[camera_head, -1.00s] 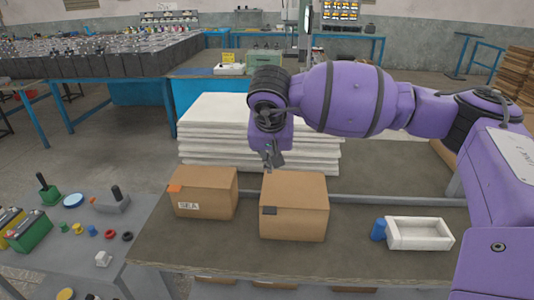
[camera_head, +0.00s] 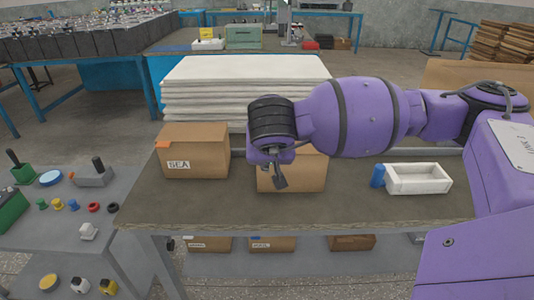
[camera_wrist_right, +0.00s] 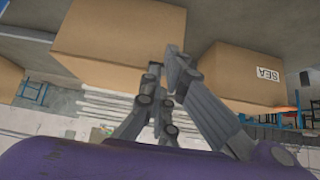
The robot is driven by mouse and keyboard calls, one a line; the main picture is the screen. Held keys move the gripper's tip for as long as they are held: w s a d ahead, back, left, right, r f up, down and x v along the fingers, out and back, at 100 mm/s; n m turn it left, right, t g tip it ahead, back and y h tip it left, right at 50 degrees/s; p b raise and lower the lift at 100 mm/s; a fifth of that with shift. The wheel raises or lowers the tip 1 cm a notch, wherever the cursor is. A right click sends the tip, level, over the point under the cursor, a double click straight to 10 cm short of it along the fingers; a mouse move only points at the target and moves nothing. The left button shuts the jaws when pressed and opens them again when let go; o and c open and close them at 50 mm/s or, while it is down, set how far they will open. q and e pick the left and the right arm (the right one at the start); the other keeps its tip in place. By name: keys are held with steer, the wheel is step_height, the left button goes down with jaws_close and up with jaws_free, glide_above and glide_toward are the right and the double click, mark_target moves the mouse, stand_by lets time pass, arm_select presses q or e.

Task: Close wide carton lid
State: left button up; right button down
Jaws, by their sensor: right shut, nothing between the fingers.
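Two brown cartons stand on the workbench. The left carton (camera_head: 195,153) bears a SEA label and an orange tab; in the right wrist view it is the labelled box (camera_wrist_right: 235,78). The middle carton (camera_head: 300,172) is partly hidden behind my right arm; it also shows in the right wrist view (camera_wrist_right: 115,42). I cannot tell which is the wide one, and no raised flap shows. My right gripper (camera_head: 280,183) is shut and empty, in front of the middle carton in the picture; its fingers (camera_wrist_right: 172,62) show in the right wrist view. Contact is unclear. My left gripper is not in view.
A white tray (camera_head: 418,179) and a blue cylinder (camera_head: 378,175) stand right of the cartons. A stack of white slabs (camera_head: 240,78) is behind. A side table (camera_head: 55,230) with small coloured parts is at left. More boxes (camera_head: 272,243) sit on a lower shelf.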

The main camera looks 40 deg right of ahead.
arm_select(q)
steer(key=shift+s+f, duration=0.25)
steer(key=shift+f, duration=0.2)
arm_select(e)
steer(key=shift+f, duration=0.4)
arm_select(q)
steer(key=shift+b, duration=0.3)
arm_select(e)
step_height(320, 180, up, 5)
steer(key=w+d+p, duration=0.1)
steer(key=p, duration=0.1)
arm_select(q)
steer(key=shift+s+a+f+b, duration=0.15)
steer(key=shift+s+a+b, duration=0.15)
steer(key=shift+b, duration=0.9)
arm_select(e)
steer(key=s+a+f, duration=0.4)
steer(key=s+a, duration=0.1)
steer(key=s, duration=0.3)
steer(key=shift+a+f, duration=0.35)
steer(key=shift+f, duration=0.05)
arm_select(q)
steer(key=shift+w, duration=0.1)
arm_select(e)
steer(key=shift+w, duration=0.1)
